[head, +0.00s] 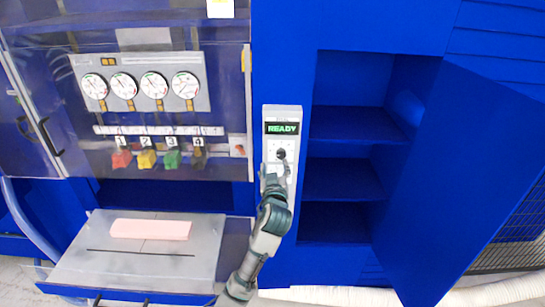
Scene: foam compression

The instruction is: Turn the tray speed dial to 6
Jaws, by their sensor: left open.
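A narrow pale control panel (283,115) stands upright on the blue machine front, with a green READY display (283,128) at its top. Below the display is a small dark round dial (281,154); its numbers are too small to read. My left gripper (276,168) is open in front of the panel, at or just below the dial. I cannot tell whether it touches the dial. It partly covers the lower panel. The grey tray (205,262) stands out from the machine at lower left, with a flat pink foam block (150,229) on it. My right gripper is not in view.
Several round gauges (153,86) sit upper left, above red, yellow, green and dark numbered handles (172,159). Right of the panel is an open blue cabinet (342,180) with empty shelves. Its door (455,185) swings out to the right. A pale ribbed hose (500,291) lies at bottom right.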

